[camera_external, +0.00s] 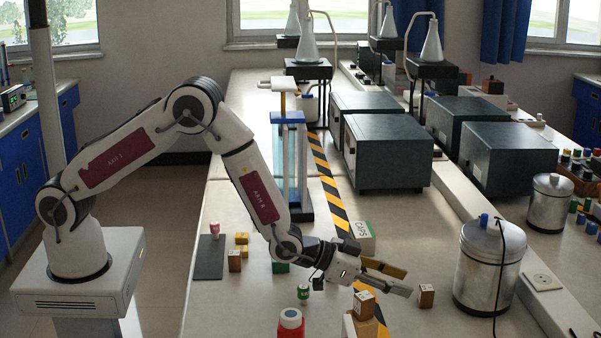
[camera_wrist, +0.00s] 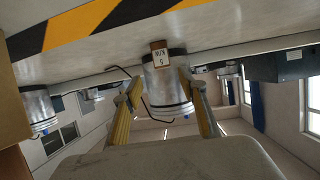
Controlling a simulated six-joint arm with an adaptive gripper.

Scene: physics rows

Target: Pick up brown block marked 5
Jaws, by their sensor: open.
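The small brown block (camera_external: 427,296) stands on the bench just beyond my fingertips in the external view. In the wrist view the brown block (camera_wrist: 160,55) shows a pale label with a 5, and it appears upside down there. My gripper (camera_external: 407,281) is low over the bench, tilted nearly level and pointing right toward the block. In the wrist view my gripper (camera_wrist: 160,82) has its two fingers spread, with the block lined up between and beyond the tips. Nothing is held. The block appears apart from the fingers.
A large metal canister (camera_external: 489,270) stands right behind the block. Another brown block (camera_external: 364,304) sits in front of my gripper. A white box (camera_external: 361,237) is behind it.

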